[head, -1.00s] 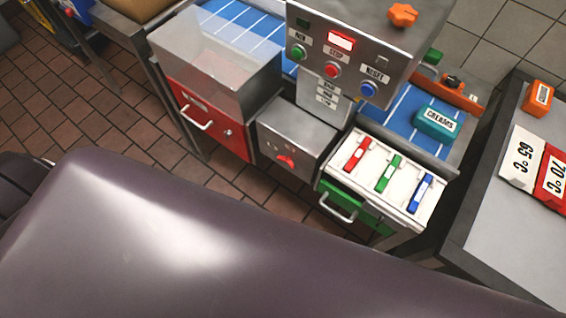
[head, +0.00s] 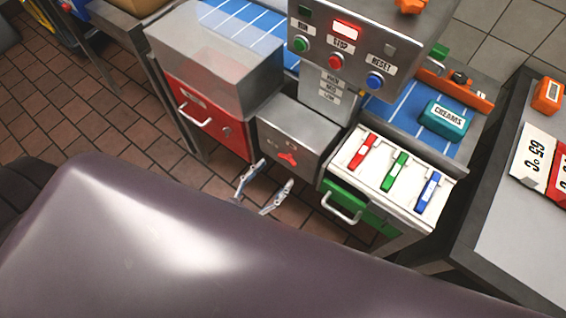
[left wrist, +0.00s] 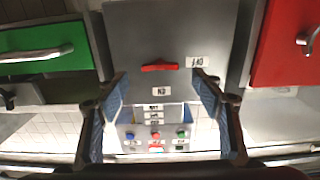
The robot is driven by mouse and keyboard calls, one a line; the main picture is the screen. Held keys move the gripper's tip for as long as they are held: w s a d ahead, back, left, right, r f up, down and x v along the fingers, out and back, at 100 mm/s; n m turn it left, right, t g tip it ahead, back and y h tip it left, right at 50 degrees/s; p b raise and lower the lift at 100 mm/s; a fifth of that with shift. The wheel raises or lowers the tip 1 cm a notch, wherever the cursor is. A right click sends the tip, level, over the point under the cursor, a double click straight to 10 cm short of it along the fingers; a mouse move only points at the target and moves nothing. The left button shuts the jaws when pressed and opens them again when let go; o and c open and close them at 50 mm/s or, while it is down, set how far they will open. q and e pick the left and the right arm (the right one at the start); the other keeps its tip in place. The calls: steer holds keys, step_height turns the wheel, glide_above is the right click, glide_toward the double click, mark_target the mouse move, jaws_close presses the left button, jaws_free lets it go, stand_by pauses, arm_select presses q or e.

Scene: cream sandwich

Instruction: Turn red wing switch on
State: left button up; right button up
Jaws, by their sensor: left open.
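The red wing switch (head: 288,158) is on the front of a grey metal box (head: 302,125) between the red drawer and the green drawer. In the left wrist view, which is upside down, the switch (left wrist: 160,67) lies crosswise, with one small white label (left wrist: 197,62) beside its right end and another (left wrist: 168,91) below it. My left gripper (head: 263,188) is open and empty in front of the box, a little below and left of the switch in the head view. In the left wrist view its two fingers (left wrist: 161,88) stand wide apart, with the switch between and beyond them. My right gripper is not in view.
The red drawer (head: 225,132) and green drawer (head: 362,208) have protruding handles on either side. A white tray (head: 376,184) with red, green and blue bars sits above the green drawer. A button panel (head: 362,50) stands behind. A grey table (head: 500,215) is at right.

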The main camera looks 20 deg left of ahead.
mark_target(288, 159)
arm_select(q)
steer(key=x, duration=0.5)
steer(key=shift+p, duration=0.3)
steer(key=c, duration=1.2)
steer(key=shift+o, duration=0.2)
